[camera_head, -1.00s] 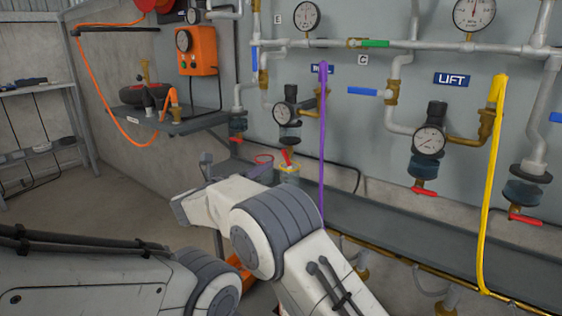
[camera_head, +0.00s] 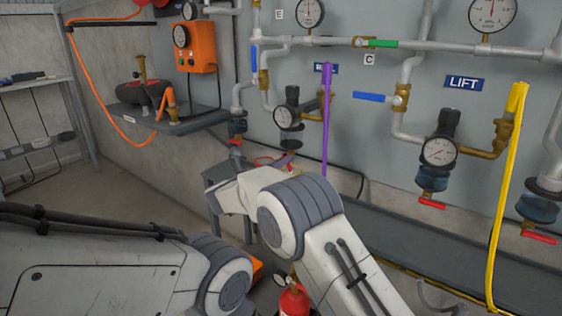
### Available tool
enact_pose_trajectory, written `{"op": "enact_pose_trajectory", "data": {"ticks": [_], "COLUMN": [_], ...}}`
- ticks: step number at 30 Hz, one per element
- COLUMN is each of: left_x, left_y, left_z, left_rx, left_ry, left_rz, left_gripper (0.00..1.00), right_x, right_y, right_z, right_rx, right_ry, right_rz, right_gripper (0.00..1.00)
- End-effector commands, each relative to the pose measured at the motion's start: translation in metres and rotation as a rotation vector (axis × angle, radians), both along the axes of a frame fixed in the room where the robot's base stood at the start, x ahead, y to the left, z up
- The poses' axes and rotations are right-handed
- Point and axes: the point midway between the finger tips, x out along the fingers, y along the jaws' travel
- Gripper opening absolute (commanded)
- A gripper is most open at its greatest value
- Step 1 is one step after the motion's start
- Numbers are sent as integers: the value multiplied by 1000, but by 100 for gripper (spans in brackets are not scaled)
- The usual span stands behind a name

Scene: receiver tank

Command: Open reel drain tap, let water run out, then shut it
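The small sign above the purple hose (camera_head: 325,120) is partly covered by it; I take this for the reel branch. Its filter-regulator with a round gauge (camera_head: 284,117) hangs beside the hose. The bowl and drain tap under it are mostly hidden behind my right arm; only a bit of the bowl (camera_head: 291,143) shows, so I cannot tell the tap's position or see any water. My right gripper (camera_head: 216,180) is in front of the wall, below and left of that regulator, seen from behind. Its fingertips are unclear. My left gripper is out of view.
The LIFT regulator (camera_head: 440,152) with a red tap (camera_head: 431,203) and a yellow hose (camera_head: 506,190) are at right. Another red tap (camera_head: 236,142) is left of the reel branch. A grey trough (camera_head: 400,235) runs below. A red extinguisher (camera_head: 293,301) stands low in front.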

Motion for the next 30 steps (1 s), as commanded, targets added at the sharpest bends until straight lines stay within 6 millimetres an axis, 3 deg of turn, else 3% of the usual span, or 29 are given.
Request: {"op": "enact_pose_trajectory", "data": {"ticks": [16, 30], "left_x": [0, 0], "left_y": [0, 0], "left_z": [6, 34], "left_rx": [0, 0], "left_ry": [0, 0], "left_rz": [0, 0], "left_gripper": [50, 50], "right_x": [0, -1], "right_y": [2, 3], "right_z": [2, 4], "right_rx": [-55, -366], "right_ry": [40, 268], "right_rz": [2, 5], "right_gripper": [0, 0]}}
